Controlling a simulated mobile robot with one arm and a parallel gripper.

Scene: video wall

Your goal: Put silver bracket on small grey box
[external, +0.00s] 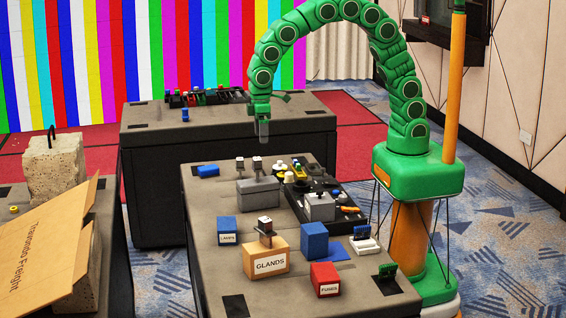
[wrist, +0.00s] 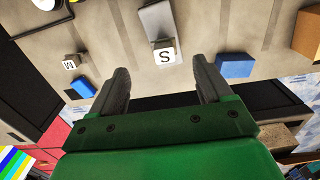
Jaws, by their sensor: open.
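My gripper (external: 263,138) hangs from the green arm, pointing down above the gap near the far edge of the front table. Its jaws are apart and empty in the wrist view (wrist: 160,82). I cannot tell for certain which piece is the silver bracket. The wrist view shows a grey piece (wrist: 157,22) with a white "S" block (wrist: 164,56) beyond the fingers.
The front table also holds an orange GLANDS box (external: 267,263) with an upright grey piece on it, a red FUSES box (external: 325,280), and blue boxes (external: 227,230). A black tray (external: 345,218) with small parts lies at right. A second table (external: 190,165) stands behind.

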